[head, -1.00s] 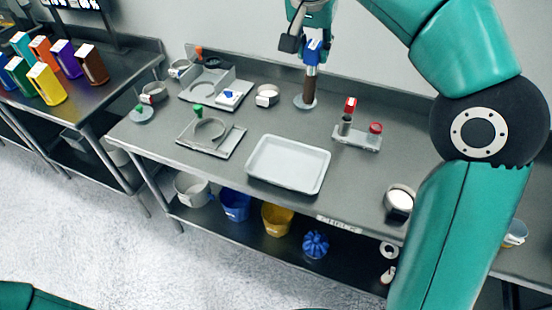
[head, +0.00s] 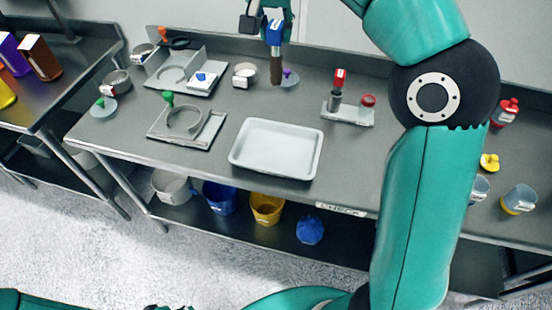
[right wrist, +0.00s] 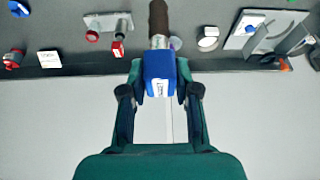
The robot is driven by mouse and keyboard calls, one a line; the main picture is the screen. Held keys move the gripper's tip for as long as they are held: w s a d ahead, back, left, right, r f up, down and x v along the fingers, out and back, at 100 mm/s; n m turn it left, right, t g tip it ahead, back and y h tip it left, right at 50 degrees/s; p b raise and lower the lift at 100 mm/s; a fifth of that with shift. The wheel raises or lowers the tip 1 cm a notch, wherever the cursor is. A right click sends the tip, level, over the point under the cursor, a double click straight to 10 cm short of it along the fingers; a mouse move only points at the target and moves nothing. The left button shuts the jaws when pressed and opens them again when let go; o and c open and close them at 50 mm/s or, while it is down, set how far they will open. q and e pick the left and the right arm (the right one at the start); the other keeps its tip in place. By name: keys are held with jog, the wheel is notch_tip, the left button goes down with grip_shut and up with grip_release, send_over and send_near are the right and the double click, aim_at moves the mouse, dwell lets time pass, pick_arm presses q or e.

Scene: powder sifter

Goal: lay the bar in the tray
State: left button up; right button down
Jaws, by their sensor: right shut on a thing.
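My right gripper (head: 267,14) is shut on the blue handle of the bar (head: 274,34). The bar hangs upright, with a brown lower part beneath the blue handle. In the right wrist view, the gripper (right wrist: 161,75) has one finger on each side of the blue handle (right wrist: 160,88), and the brown end points away. The white rectangular tray (head: 234,157) lies empty on the bench, nearer the front edge than the bar. My left gripper does not show in either view.
A grey disc with a purple knob (head: 287,74) stands right beside the bar's lower end. A small rack (head: 347,114) with red-topped items is right of the tray. A plate with a ring and green knob (head: 185,121) is left of it. Buckets (head: 267,208) stand on the shelf below.

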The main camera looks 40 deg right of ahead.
notch_tip(320, 180, down, 2)
jog(key=shift+f+b, duration=0.15)
jog(key=shift+b, duration=0.45)
jog(key=shift+s+f+b, duration=0.35)
jog(key=shift+f+b, duration=0.25)
jog(key=shift+b, duration=0.1)
pick_arm(q)
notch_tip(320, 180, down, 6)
jog(key=b, duration=0.2)
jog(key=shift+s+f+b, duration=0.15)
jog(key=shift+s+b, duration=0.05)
jog(key=shift+b, duration=0.1)
pick_arm(e)
notch_tip(320, 180, down, 20)
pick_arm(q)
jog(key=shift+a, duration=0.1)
pick_arm(e)
jog(key=shift+d, duration=0.1)
jog(key=c, duration=1.3)
grip_release()
jog(key=o, duration=0.5)
jog(key=shift+c, duration=0.2)
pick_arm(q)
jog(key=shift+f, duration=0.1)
